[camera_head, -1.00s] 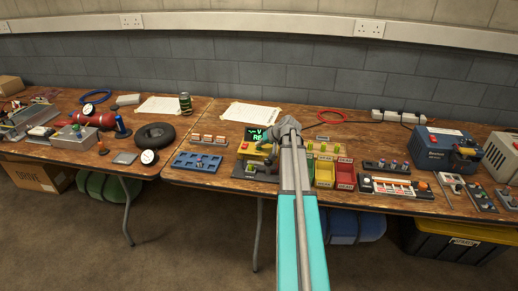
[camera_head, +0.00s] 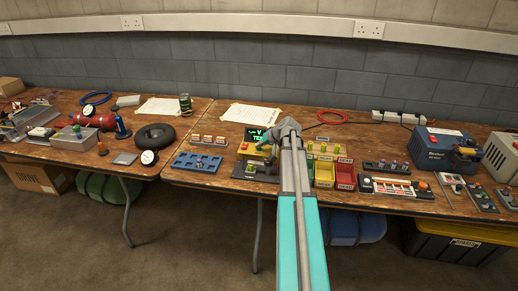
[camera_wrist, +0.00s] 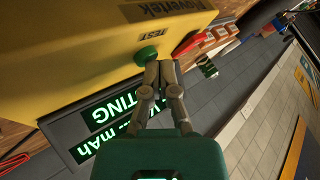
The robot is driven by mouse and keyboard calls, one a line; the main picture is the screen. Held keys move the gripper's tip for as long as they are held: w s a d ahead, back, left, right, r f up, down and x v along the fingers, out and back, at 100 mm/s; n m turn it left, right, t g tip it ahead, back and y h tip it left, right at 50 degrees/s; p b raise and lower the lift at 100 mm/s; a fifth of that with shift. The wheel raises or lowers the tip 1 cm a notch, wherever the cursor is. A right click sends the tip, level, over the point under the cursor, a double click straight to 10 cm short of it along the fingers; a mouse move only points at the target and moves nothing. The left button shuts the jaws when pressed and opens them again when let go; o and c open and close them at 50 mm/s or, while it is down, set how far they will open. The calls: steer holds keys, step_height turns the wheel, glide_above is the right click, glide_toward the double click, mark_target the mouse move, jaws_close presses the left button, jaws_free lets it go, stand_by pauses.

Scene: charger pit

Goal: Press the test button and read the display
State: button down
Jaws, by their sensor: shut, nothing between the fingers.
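The yellow tester (camera_head: 252,151) stands on the right table in the head view, partly behind my arm. It fills the upper left of the wrist view (camera_wrist: 70,50), which is turned. Its green button (camera_wrist: 146,54), marked TEST, is at the tips of my gripper (camera_wrist: 160,66). The gripper is shut and empty; I cannot tell if the tips press the button. The dark display (camera_wrist: 125,112) has lit green text ending in "TING", with "V" and "mAh" lines partly hidden by my gripper. In the head view the display (camera_head: 257,136) shows "V" and "TE", the rest hidden.
A blue tray (camera_head: 197,163) lies left of the tester. A blue charger box (camera_head: 440,148) is farther right. A tyre (camera_head: 156,136) lies on the left table.

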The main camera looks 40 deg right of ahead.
steer(key=shift+s+a+f, duration=0.25)
steer(key=shift+s, duration=0.05)
stand_by(0.4)
steer(key=shift+r, duration=0.1)
steer(key=shift+w+d+r+p, duration=0.3)
steer(key=shift+w+r+p, duration=0.2)
steer(key=shift+p, duration=0.3)
steer(key=shift+r, duration=0.1)
steer(key=shift+r, duration=0.15)
steer(key=shift+r+p, duration=2.4)
steer(key=shift+p, duration=0.15)
